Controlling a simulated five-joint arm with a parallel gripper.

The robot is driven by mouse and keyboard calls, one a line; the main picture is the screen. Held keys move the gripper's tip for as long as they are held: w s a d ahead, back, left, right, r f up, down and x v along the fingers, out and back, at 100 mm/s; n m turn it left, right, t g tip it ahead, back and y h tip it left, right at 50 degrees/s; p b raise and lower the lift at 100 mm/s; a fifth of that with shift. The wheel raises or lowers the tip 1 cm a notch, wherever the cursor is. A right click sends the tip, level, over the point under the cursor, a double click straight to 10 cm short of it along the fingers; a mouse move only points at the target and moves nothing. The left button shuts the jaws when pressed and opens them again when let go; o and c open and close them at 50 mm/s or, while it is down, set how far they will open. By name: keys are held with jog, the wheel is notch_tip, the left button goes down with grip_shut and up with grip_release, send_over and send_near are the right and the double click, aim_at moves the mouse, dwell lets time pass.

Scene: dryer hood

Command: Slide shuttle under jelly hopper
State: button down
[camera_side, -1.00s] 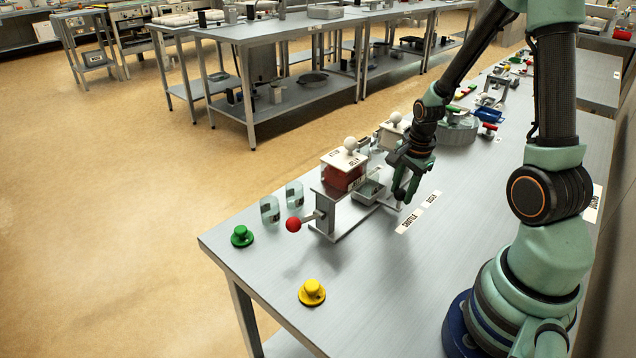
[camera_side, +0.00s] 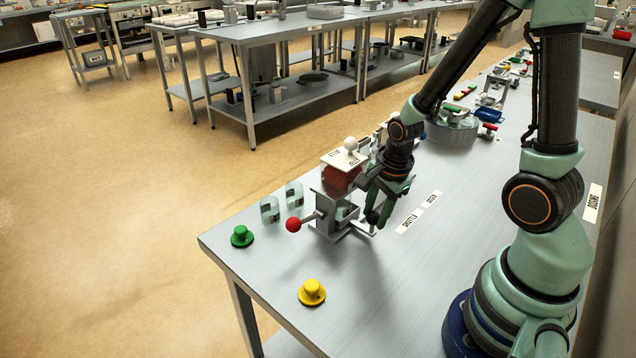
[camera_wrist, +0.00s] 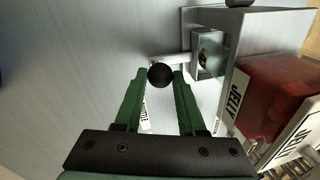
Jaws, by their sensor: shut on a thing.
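The jelly hopper (camera_side: 340,178) is a red-filled box with a white lid and knob, standing on a grey metal frame. It also shows in the wrist view (camera_wrist: 268,98), lettered JELLY. The shuttle, a small metal tray (camera_side: 346,214), is within the frame's opening below the hopper; my gripper hides part of its surroundings. In the wrist view, the tray (camera_wrist: 207,57) is partly covered by the frame, and a rod joins it to a black ball knob (camera_wrist: 160,75). My gripper (camera_side: 373,217) is shut on this knob, beside the frame on its right.
A red ball lever (camera_side: 293,225) sticks out at the frame's left. Two glass cups (camera_side: 270,209) stand behind it. A green button (camera_side: 242,236) and a yellow button (camera_side: 312,292) sit near the table's edge. Labels (camera_side: 411,221) lie to the right.

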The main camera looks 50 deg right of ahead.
jog(key=c, duration=0.5)
grip_release()
jog(key=shift+r, duration=0.1)
jog(key=shift+s+a+r, duration=0.1)
jog(key=shift+s+r, duration=0.3)
jog(key=shift+r, duration=1.55)
jog(key=shift+s+a+r, duration=0.1)
jog(key=shift+s+r, duration=0.25)
jog(key=shift+r, duration=1.6)
jog(key=shift+s+a+r, duration=0.1)
jog(key=shift+s+r, duration=0.3)
jog(key=shift+r, duration=1.55)
jog(key=a+r+n+t, duration=0.1)
jog(key=a+r+n, duration=0.1)
jog(key=n, duration=0.4)
jog(key=a+r+n+t, duration=0.1)
jog(key=a+r+n, duration=0.1)
jog(key=n, duration=0.5)
jog(key=a+r+n+t, duration=0.1)
jog(key=a+r+n, duration=0.1)
jog(key=r+n, duration=0.2)
jog(key=shift+w+a+r+n, duration=0.1)
jog(key=shift+w+n, duration=0.05)
jog(key=shift+n, duration=0.65)
jog(key=shift+w+a+r+n, duration=0.1)
jog(key=shift+n, duration=0.7)
